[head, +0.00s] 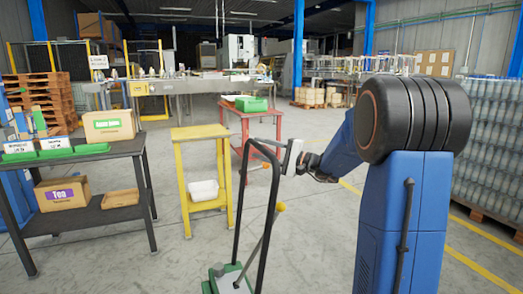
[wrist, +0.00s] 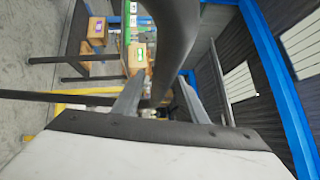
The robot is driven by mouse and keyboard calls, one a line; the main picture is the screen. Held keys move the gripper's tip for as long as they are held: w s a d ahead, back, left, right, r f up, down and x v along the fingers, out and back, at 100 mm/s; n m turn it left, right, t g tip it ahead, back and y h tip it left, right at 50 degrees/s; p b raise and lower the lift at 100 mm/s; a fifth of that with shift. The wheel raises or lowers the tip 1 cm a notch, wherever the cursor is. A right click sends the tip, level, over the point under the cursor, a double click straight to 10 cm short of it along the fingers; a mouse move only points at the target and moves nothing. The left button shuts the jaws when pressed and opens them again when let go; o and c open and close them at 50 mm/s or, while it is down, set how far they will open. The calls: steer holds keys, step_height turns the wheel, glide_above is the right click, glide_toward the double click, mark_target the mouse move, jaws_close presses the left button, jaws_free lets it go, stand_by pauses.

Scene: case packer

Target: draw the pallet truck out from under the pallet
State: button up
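The pallet truck shows in the head view at bottom centre, with its tall black loop handle (head: 270,205) rising from a green body (head: 229,279). Its forks and any pallet over them are not visible. My gripper (head: 280,163) is beside the upper right of the handle loop in the head view. In the wrist view my gripper's two fingers (wrist: 160,88) stand apart. The thick black handle bar (wrist: 176,40) passes close to the camera and runs down between them. I see a gap at the left finger; contact at the right finger is unclear.
A dark table (head: 85,160) with boxes stands at left. A yellow stand (head: 202,134) and a red table (head: 252,113) stand behind the handle. Wrapped jars on a pallet (head: 495,150) are at right. Grey floor is open between the yellow stand and the dark table.

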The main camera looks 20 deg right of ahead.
jaws_close()
steer(key=d, duration=1.5)
steer(key=shift+s, duration=0.25)
jaws_free()
